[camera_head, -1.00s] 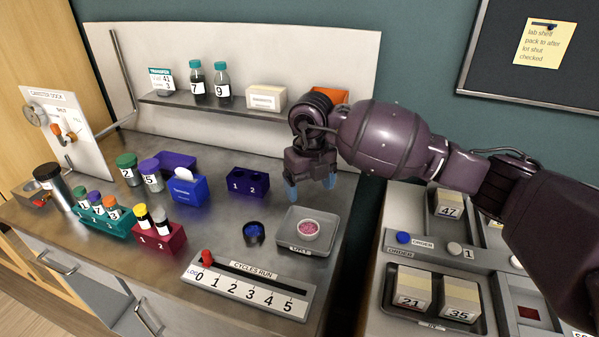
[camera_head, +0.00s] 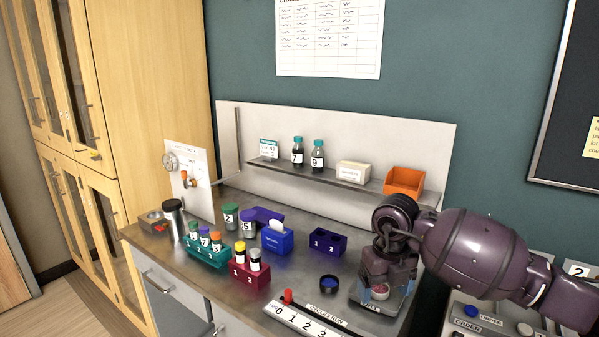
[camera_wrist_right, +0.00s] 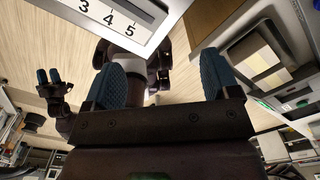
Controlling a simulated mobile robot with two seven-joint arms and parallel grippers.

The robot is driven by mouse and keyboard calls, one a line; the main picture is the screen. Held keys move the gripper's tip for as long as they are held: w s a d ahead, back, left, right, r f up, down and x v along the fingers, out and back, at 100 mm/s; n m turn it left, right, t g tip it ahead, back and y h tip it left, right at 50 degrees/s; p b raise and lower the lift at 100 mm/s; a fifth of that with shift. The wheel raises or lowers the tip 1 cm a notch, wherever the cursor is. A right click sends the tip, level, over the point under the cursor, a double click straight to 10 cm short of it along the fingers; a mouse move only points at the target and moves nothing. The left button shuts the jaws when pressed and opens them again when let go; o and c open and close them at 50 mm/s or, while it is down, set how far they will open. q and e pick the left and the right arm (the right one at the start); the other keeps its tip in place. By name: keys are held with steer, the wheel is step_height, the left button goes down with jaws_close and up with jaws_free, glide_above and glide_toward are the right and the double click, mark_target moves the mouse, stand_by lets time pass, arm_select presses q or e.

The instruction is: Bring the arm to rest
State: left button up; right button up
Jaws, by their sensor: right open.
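My right arm comes in from the right in the head view. Its gripper (camera_head: 384,293) points down, open, and overlaps the grey tray (camera_head: 372,306) and the pink-filled dish (camera_head: 380,291) in the picture. I cannot tell how high above them it is. In the right wrist view both blue fingers of this gripper (camera_wrist_right: 160,80) are spread with nothing between them. My left gripper (camera_wrist_right: 49,77) shows small at the left of the wrist view, with blue fingertips close together. It is outside the head view.
The number strip (camera_head: 307,320) and blue ring (camera_head: 329,283) lie left of the gripper. A purple block (camera_head: 327,242), blue box (camera_head: 277,239) and red rack (camera_head: 249,277) stand farther left. The shelf (camera_head: 335,180) with an orange bin (camera_head: 404,181) is behind.

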steer(key=s+a+f+n+g+y, duration=0.1)
steer(key=s+a+f+y, duration=0.2)
steer(key=s+a+y, duration=0.4)
steer(key=s+a+r+m+t+y, duration=0.3)
steer(key=a+r+m+t+y, duration=0.3)
steer(key=a+r+y, duration=0.45)
steer(key=w+d+m+t+h, duration=0.2)
steer(key=d+m+t+h, duration=0.3)
steer(key=d+m+t, duration=0.8)
steer(key=s+d+f+m+h, duration=0.3)
steer(key=d+f+m+h, duration=0.5)
steer(key=m+h, duration=0.5)
steer(key=s+d+f+m+g+h, duration=0.2)
steer(key=s+d+f+m+g, duration=0.5)
steer(key=s+f, duration=0.3)
steer(key=s+f+g+y, duration=0.1)
steer(key=s+f+g, duration=0.25)
steer(key=s, duration=0.35)
steer(key=s+f+g+y, duration=0.1)
steer(key=s+f+g, duration=0.1)
steer(key=s+g, duration=0.3)
steer(key=w+f+t, duration=0.6)
steer(key=f+t, duration=0.3)
steer(key=f, duration=0.1)
steer(key=shift+n, duration=0.4)
